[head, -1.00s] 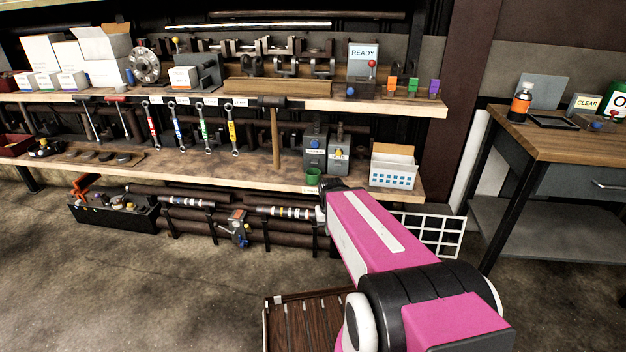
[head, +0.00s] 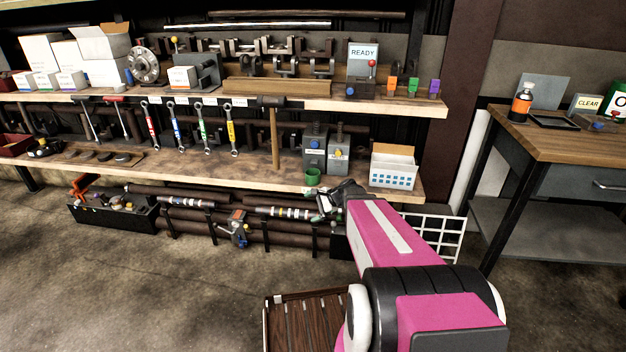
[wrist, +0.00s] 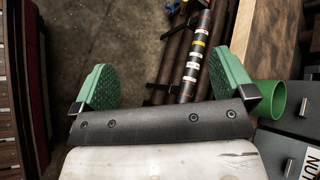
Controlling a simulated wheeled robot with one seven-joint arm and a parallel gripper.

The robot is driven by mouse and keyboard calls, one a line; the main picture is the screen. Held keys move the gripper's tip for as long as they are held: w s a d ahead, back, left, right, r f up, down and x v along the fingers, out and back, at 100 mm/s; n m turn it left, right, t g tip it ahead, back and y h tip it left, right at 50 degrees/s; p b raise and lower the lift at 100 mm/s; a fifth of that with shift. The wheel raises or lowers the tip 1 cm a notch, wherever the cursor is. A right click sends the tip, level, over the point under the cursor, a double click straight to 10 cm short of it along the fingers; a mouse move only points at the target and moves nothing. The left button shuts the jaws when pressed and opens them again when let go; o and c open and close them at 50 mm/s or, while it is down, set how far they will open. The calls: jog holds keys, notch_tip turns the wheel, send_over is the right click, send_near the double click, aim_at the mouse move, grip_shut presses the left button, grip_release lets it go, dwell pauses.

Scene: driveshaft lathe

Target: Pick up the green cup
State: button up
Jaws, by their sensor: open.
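The green cup (head: 313,177) stands upright near the front edge of the lower shelf, in front of the grey boxes with knobs. It also shows in the wrist view (wrist: 268,98), at the right, just beyond the right finger and partly hidden by it. My gripper (wrist: 164,85) is open and empty, its two green pads apart with the floor and pipes seen between them. In the head view my gripper (head: 325,204) is just below and to the right of the cup, by the shelf's front edge; its fingers are hard to make out.
Two grey boxes (head: 314,148) stand close behind the cup. A white and blue bin (head: 393,168) is to the right on the shelf. A hammer (head: 275,135) hangs to the left. Pipes (head: 283,212) lie below the shelf edge (head: 220,184). Shelf space left of the cup is mostly clear.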

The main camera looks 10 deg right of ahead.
jog(key=w+d+m+t+y, duration=0.2)
jog(key=w+d+m+t, duration=0.3)
jog(key=w+m, duration=0.4)
jog(key=m+t, duration=0.4)
jog(key=m, duration=0.1)
send_near(319, 175)
jog(key=x, duration=0.8)
jog(key=shift+f, duration=0.1)
jog(key=shift+x, duration=2.65)
jog(key=shift+d, duration=0.1)
jog(key=c, duration=1)
